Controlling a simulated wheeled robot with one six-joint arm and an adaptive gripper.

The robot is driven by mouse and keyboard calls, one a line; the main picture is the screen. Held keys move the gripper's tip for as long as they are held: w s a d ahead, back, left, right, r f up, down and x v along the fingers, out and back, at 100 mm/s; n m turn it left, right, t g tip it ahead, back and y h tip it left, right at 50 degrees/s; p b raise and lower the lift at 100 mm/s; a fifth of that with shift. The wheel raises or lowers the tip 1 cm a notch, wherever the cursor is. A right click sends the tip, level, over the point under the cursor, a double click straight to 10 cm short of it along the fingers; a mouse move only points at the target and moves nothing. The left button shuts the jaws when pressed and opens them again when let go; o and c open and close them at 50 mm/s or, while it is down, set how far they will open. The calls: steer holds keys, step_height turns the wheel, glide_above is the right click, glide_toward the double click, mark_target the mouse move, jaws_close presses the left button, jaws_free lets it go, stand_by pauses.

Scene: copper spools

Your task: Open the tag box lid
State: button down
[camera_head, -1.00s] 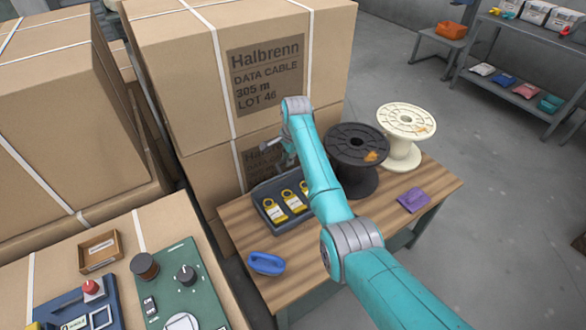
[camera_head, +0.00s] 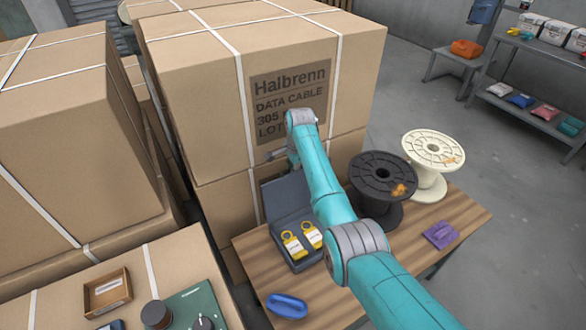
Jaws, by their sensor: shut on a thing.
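The grey tag box (camera_head: 299,265) stands on the wooden bench, with yellow and white tags (camera_head: 292,243) inside. Its lid (camera_head: 283,197) is raised, standing steeply up at the back of the box. My gripper (camera_head: 279,155) is at the lid's top edge, shut on the lid. My teal arm hides the right part of the box and most of the gripper; the fingertips are small and hard to make out.
A black spool (camera_head: 382,180) and a cream spool (camera_head: 433,160) stand right of my arm. A purple cloth-like item (camera_head: 439,234) and a blue item (camera_head: 287,305) lie on the bench (camera_head: 462,211). Tall strapped cartons (camera_head: 213,90) stand close behind the box.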

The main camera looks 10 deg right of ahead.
steer(key=shift+w+a+r, duration=0.15)
steer(key=shift+w, duration=0.1)
steer(key=c, duration=1.1)
jaws_free()
steer(key=shift+c, duration=0.2)
step_height(320, 180, up, 12)
steer(key=s, duration=0.2)
steer(key=shift+s+d, duration=0.15)
steer(key=shift+d, duration=0.25)
steer(key=shift+f, duration=0.2)
